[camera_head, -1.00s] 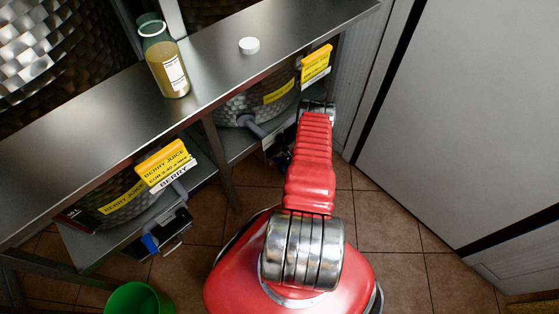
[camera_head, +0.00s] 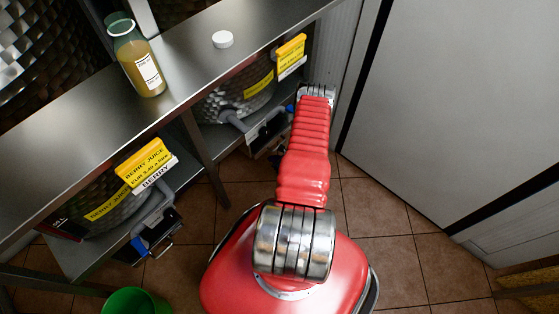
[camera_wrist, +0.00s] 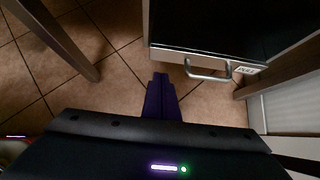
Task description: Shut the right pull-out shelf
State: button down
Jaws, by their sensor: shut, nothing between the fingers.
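The right pull-out shelf (camera_wrist: 225,52) shows at the top of the wrist view, dark on top with a pale front edge. Its metal bar handle (camera_wrist: 208,72) is on that front, next to a small white label. In the head view the right pull-out shelf (camera_head: 265,128) is low under the counter, partly behind my arm. My gripper (camera_wrist: 160,80) is shut and empty. In the wrist view its tips appear left of the handle, apart from it, over the floor tiles. My arm hides the gripper in the head view.
The left pull-out shelf (camera_head: 152,240) has a blue part, with a green bucket (camera_head: 136,302) near it. A metal leg (camera_head: 205,160) stands between the shelves; a bottle (camera_head: 138,60) and white cap (camera_head: 222,39) are on the counter (camera_head: 190,60). A pale panel (camera_head: 450,100) bounds the right.

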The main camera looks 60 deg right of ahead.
jog(key=v, duration=0.6)
dwell(0.7)
